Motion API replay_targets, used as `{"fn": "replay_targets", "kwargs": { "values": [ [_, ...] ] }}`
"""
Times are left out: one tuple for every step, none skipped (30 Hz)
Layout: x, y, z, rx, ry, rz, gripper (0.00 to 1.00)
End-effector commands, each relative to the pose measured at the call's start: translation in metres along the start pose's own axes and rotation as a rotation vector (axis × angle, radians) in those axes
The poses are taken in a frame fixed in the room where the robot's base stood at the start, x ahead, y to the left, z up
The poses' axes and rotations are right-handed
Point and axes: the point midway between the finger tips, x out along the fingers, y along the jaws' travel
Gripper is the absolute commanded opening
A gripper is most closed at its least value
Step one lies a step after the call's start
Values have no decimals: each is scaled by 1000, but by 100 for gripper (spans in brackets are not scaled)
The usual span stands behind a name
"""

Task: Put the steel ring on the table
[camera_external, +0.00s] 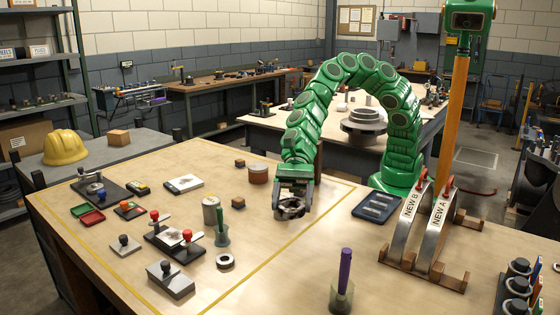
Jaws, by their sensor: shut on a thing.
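My gripper (291,200) points down over the middle of the table and is shut on a grey metal ring-shaped piece, which I take to be the steel ring (291,211). The fingers hide part of it. It is close to the table (310,262), but I cannot tell whether it touches the top.
Two large upright hoops, NEW B (408,222) and NEW A (437,228), stand in a wooden rack at right. A purple-handled tool (344,275) stands in front. Green (221,230) and red-knobbed (187,237) tools crowd the left.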

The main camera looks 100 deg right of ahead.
Motion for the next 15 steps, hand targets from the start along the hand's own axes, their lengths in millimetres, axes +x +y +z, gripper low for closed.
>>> {"fn": "replay_targets", "kwargs": {
  "values": [
    [8, 14, 4, -4, -2, 13, 25],
    [12, 22, 5, -6, -2, 20, 25],
    [17, 31, 7, -10, -3, 28, 25],
    [21, 39, 8, -12, -3, 36, 25],
    [25, 46, 9, -14, -4, 42, 25],
    [30, 56, 10, -17, -3, 51, 25],
    [33, 63, 10, -21, -3, 56, 25],
    [37, 71, 11, -24, -2, 62, 25],
    [41, 80, 12, -26, -1, 70, 25],
    [44, 88, 12, -28, -1, 76, 25],
    [47, 95, 13, -30, -1, 83, 25],
    [51, 106, 14, -33, -2, 93, 25],
    [54, 113, 14, -36, -2, 99, 25],
    [57, 121, 15, -39, -2, 106, 25],
    [60, 130, 15, -41, -2, 114, 25]
  ]
}}
